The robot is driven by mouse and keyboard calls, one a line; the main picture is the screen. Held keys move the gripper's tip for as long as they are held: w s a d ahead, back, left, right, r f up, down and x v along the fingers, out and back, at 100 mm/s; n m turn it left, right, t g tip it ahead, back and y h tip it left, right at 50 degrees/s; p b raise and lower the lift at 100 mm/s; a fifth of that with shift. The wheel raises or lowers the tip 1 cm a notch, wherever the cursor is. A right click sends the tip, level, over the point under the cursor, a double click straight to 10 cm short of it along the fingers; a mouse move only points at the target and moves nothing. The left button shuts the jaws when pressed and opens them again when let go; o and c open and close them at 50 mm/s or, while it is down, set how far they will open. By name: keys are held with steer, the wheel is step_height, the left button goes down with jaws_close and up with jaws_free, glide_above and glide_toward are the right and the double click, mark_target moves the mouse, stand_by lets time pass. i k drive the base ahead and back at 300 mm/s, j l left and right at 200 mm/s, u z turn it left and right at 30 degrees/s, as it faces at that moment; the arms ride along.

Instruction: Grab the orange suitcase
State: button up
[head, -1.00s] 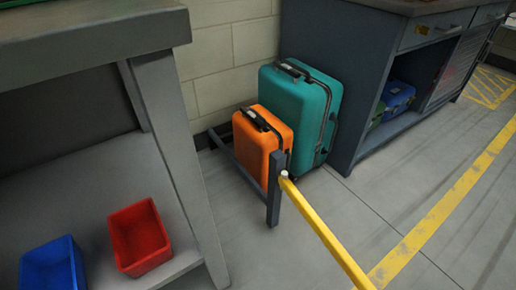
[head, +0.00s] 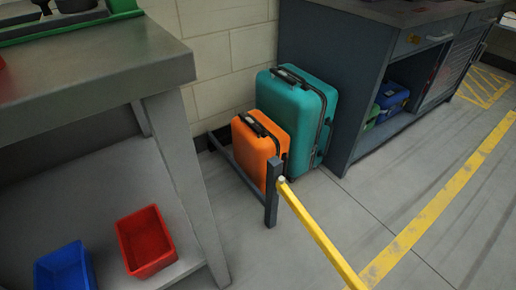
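The orange suitcase (head: 255,152) stands upright on the floor between the grey workbench and the dark cabinet. Its black handle is on top. A low dark metal frame with a post stands in front of it and hides part of its lower right side. A larger teal suitcase (head: 297,110) stands right behind it, close to the wall. My gripper is not in view.
A yellow bar (head: 318,235) runs from the dark post (head: 272,195) toward the bottom right. The grey workbench (head: 95,65) fills the left, with a red bin (head: 146,243) and a blue bin (head: 65,270) on its shelf. The dark cabinet (head: 345,75) stands right. Floor at right is clear.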

mark_target(252, 153)
steer(key=i+u, duration=0.1)
steer(key=u, duration=0.25)
steer(key=l+u, duration=0.15)
steer(key=u, duration=0.25)
steer(key=i+l+u, duration=0.1)
steer(key=u, duration=0.25)
steer(key=i+l+u, duration=0.25)
steer(key=l, duration=0.35)
steer(key=l+u, duration=0.25)
steer(key=l, duration=0.35)
steer(key=i+l+u, duration=0.25)
steer(key=l, duration=0.4)
steer(key=k, duration=0.1)
